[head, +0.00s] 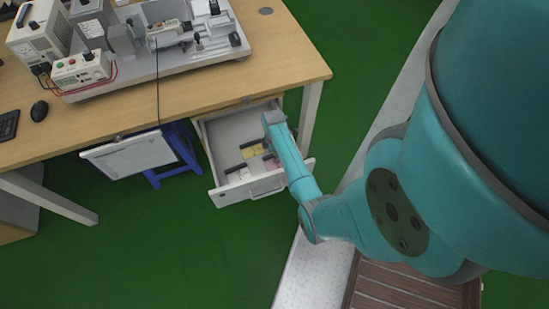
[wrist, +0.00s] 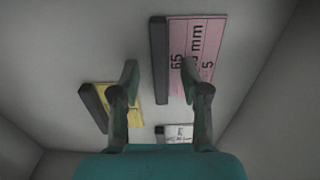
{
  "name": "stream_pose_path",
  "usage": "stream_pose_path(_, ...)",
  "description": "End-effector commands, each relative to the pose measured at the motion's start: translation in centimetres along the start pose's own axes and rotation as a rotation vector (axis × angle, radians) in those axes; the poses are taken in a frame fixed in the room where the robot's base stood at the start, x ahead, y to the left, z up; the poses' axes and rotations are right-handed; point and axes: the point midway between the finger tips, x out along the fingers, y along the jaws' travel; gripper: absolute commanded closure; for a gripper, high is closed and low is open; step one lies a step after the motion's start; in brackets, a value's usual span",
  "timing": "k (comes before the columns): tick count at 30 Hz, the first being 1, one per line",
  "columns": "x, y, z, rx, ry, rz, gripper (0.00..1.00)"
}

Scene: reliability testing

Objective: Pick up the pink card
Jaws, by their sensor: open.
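The pink card (wrist: 205,48) lies in the open drawer and shows in the upper middle of the wrist view, printed with "65", "mm" and "5". A dark bar (wrist: 159,60) runs along its left edge. My gripper (wrist: 159,75) is open over the drawer floor, with its right fingertip overlapping the card's lower left part in the picture. Its left fingertip is over bare floor beside the yellow card (wrist: 133,105). In the head view my arm reaches into the drawer and hides most of the pink card.
The drawer (head: 222,178) is pulled out under the wooden desk (head: 200,92); its walls rise around the cards. A white card (wrist: 180,133) and another dark bar (wrist: 93,107) lie in it. Equipment stands on the desk. A whiteboard-like panel (head: 130,155) hangs to the left.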

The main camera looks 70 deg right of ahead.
Motion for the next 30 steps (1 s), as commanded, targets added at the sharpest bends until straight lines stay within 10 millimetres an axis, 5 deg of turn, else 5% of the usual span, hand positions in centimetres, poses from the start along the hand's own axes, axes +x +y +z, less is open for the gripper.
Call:
stream_pose_path(8,0.3,0.0,0.0,0.000,0.000,0.000,0.54)
stream_pose_path(14,0.3,0.0,0.0,0.000,0.000,0.000,1.00)
stream_pose_path(30,-0.9,0.1,0.0,0.000,0.000,0.002,1.00)
